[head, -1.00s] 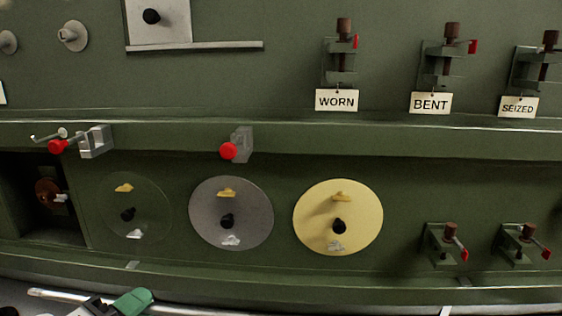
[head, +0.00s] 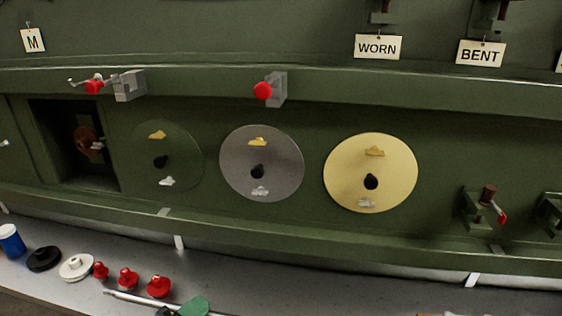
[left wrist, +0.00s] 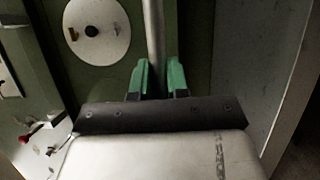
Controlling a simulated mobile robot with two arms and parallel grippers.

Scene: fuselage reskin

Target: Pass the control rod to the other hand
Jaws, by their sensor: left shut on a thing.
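The control rod (head: 138,299) is a thin, pale metal rod, low at the left of the head view. My left gripper (head: 192,308), with green fingers, is shut on it near the bottom edge. The rod runs from the fingers to the upper left, over the grey ledge. In the left wrist view the rod (left wrist: 154,40) stands between the two green fingers of my left gripper (left wrist: 160,80) and runs out of the top of the picture. My right gripper is in neither view.
Red knobs (head: 128,279), a white disc (head: 76,267), a black disc (head: 44,259) and a blue cup (head: 11,241) stand on the ledge (head: 330,280). Behind rises a green panel with a grey disc (head: 262,163) and a yellow disc (head: 371,172). The ledge's middle looks clear.

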